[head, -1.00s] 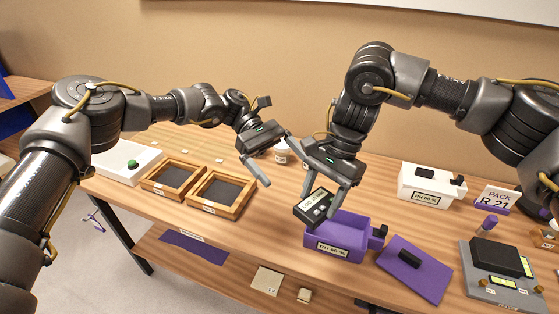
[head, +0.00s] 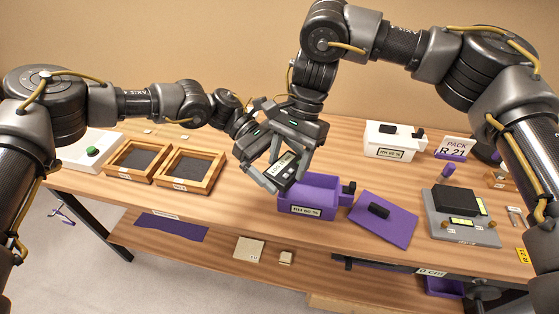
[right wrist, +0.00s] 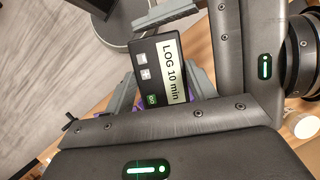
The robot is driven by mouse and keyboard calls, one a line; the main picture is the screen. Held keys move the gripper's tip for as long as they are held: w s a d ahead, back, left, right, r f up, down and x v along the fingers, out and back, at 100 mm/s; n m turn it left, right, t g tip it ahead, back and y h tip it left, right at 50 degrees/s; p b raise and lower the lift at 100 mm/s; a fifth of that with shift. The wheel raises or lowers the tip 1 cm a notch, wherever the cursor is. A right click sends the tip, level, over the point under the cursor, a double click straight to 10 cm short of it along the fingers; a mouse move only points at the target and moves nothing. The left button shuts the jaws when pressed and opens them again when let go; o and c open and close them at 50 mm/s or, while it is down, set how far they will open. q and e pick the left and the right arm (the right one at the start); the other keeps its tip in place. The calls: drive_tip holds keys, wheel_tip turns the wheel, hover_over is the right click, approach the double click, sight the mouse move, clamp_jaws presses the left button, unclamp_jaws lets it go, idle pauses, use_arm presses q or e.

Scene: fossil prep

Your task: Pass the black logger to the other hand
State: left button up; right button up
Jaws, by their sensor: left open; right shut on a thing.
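The black logger (head: 283,172) has a pale label and small buttons. My right gripper (head: 291,165) is shut on it and holds it tilted in the air, by the left end of the purple box. In the right wrist view the logger (right wrist: 160,72) shows its label "LOG 10 min" and a green button. My left gripper (head: 266,174) is open right at the logger, coming from the left. In the right wrist view one left finger (right wrist: 165,14) lies beyond the logger's far edge; the other is mostly hidden. I cannot tell whether the left fingers touch it.
The open purple box (head: 322,190) is close below the logger, with a purple lid (head: 386,222) to its right. A white box (head: 388,142) stands behind. Framed trays (head: 190,172) are at left, a grey scale (head: 462,230) at right.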

use_arm(q)
drive_tip(key=c, duration=0.7)
drive_tip(key=shift+c, duration=0.8)
use_arm(e)
drive_tip(key=o, duration=1.1)
use_arm(q)
drive_tip(key=shift+s+d, duration=0.1)
drive_tip(key=shift+s, duration=0.05)
use_arm(e)
drive_tip(key=shift+a, duration=0.1)
drive_tip(key=shift+r, duration=0.1)
